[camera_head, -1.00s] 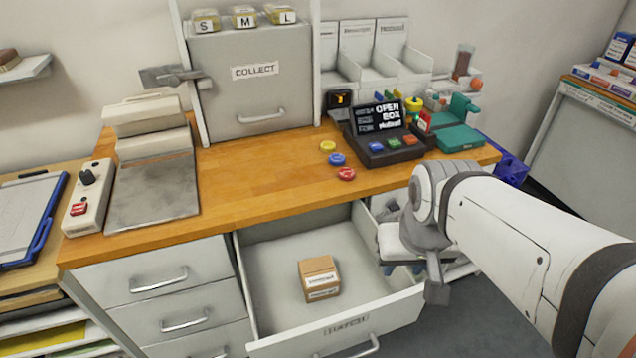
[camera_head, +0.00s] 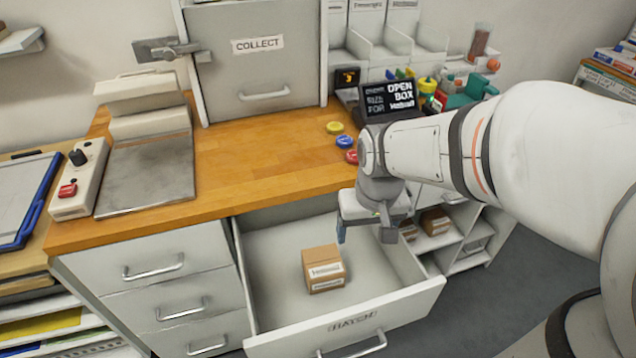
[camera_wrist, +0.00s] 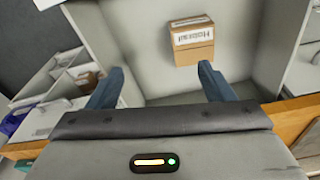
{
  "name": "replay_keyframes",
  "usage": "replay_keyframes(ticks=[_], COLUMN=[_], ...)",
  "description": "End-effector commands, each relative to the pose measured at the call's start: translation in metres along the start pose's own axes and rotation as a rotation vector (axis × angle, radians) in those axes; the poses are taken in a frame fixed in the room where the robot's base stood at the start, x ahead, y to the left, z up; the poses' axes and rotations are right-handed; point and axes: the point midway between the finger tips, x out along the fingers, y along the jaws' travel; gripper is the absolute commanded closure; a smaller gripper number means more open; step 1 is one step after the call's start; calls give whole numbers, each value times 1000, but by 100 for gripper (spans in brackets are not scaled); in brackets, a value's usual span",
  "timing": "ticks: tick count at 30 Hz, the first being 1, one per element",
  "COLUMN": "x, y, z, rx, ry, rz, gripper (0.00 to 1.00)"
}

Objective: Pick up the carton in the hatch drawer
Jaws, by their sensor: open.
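The carton (camera_head: 323,268), a small brown box with white labels, sits on the floor of the open hatch drawer (camera_head: 352,318). My gripper (camera_head: 362,232) is above the right part of the drawer, up and to the right of the carton, apart from it. In the wrist view, the carton (camera_wrist: 192,40) lies ahead of the two blue fingers and above the gap between them. My gripper (camera_wrist: 160,85) is open and empty.
The wooden counter (camera_head: 250,165) runs behind the drawer. A COLLECT hatch (camera_head: 256,65) stands on it, with a dark sign console (camera_head: 388,100) to the right. Shelves with more brown boxes (camera_head: 434,221) are right of the drawer. The drawer's raised walls surround the carton, with free floor around it.

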Motion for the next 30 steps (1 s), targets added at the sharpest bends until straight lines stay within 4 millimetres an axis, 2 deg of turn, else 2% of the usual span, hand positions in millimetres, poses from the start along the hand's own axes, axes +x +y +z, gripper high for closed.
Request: replay_keyframes(ticks=[1, 3, 6, 9, 15, 23, 30], x=[32, 60, 95, 120, 142, 170, 205], y=[-11, -24, -42, -55, -66, -67, -68], z=[-9, -21, -33, -40, -45, -41, -34], rx=[-23, -47, -74, -94, -109, -109, -108], ry=[-29, -55, -86, -108, -124, -127, -127], rz=[-2, -4, -4, -3, -2, -2, -2], gripper=[21, 15, 7, 0, 0, 0, 0])
